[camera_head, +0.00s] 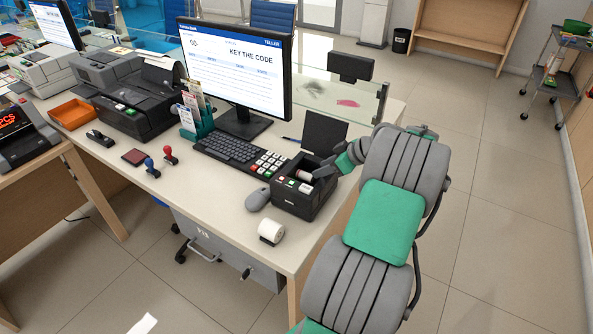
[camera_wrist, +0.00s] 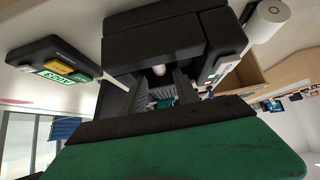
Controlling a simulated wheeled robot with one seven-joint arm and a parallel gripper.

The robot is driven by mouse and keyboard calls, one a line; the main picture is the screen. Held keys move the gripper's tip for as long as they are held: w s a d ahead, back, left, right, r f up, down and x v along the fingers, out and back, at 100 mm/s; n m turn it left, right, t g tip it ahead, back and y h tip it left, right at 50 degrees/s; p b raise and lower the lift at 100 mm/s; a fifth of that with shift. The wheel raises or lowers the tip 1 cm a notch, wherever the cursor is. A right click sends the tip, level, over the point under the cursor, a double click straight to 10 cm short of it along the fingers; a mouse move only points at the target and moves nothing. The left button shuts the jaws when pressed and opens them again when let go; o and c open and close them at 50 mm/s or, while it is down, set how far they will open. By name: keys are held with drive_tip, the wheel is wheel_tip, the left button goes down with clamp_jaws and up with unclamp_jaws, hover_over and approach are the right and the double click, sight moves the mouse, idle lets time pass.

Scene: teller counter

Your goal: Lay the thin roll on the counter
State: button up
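The thin roll (camera_head: 304,175) sits in the open bay of a small black printer (camera_head: 292,204) near the counter's right front edge. Its pale end (camera_wrist: 159,70) shows small in the wrist view. My gripper (camera_head: 320,172) reaches into the printer from the right, its fingertips close to the roll. In the wrist view my gripper (camera_wrist: 164,78) has its two fingers apart, with the roll's end beyond or between their tips. Whether they touch it is hidden. The counter (camera_head: 225,210) has bare surface left of the printer.
A grey mouse (camera_head: 257,199), keyboard (camera_head: 228,147), keypad (camera_head: 267,163) and two stamps (camera_head: 169,155) lie leftward. A monitor (camera_head: 236,70) stands behind.

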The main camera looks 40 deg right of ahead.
sight(307, 174)
drive_tip(key=p+x, duration=0.1)
drive_tip(key=x, duration=0.7)
drive_tip(key=shift+w+d+r+p, duration=0.1)
drive_tip(key=shift+d+p, duration=0.05)
drive_tip(key=shift+p, duration=0.2)
clamp_jaws()
